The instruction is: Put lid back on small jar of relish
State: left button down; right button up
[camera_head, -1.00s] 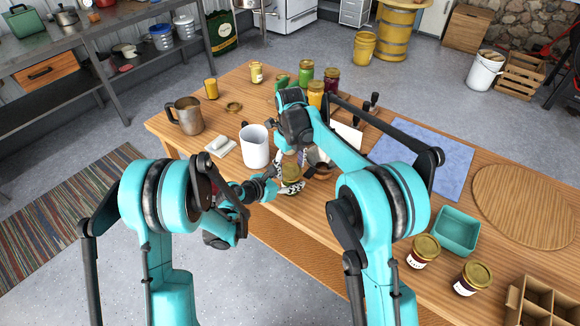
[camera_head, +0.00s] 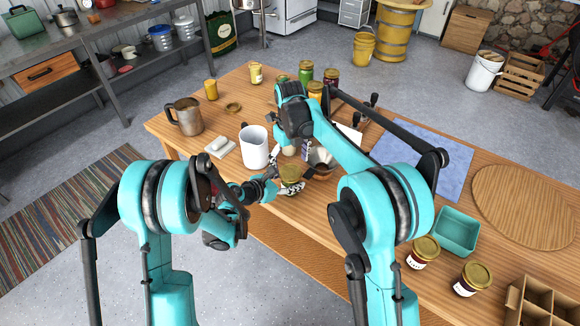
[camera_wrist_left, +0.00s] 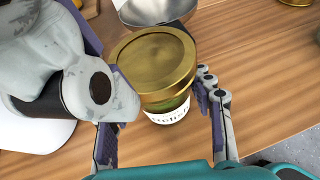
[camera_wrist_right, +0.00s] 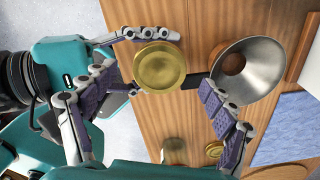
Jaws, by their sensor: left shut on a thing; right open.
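The small relish jar (camera_wrist_left: 168,112) is green with a white label, partly hidden below its gold lid (camera_wrist_left: 155,58). The lid rests on the jar's top; I cannot tell whether it is screwed tight. The lid also shows in the right wrist view (camera_wrist_right: 159,65) and the head view (camera_head: 291,172). My left gripper (camera_head: 281,176) is shut around the jar's sides at the table's near edge. My right gripper (camera_wrist_right: 156,82) is open and empty above the lid, its fingers apart on either side. One of its fingers blocks the upper left of the left wrist view.
A metal funnel (camera_wrist_right: 245,72) lies close beside the jar. A white canister (camera_head: 254,147) and a metal pitcher (camera_head: 185,116) stand to the left. Several jars stand behind my right arm. A blue mat (camera_head: 425,158) and teal bin (camera_head: 457,231) are to the right.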

jog(key=shift+r, duration=1.15)
jog(key=shift+c, duration=0.4)
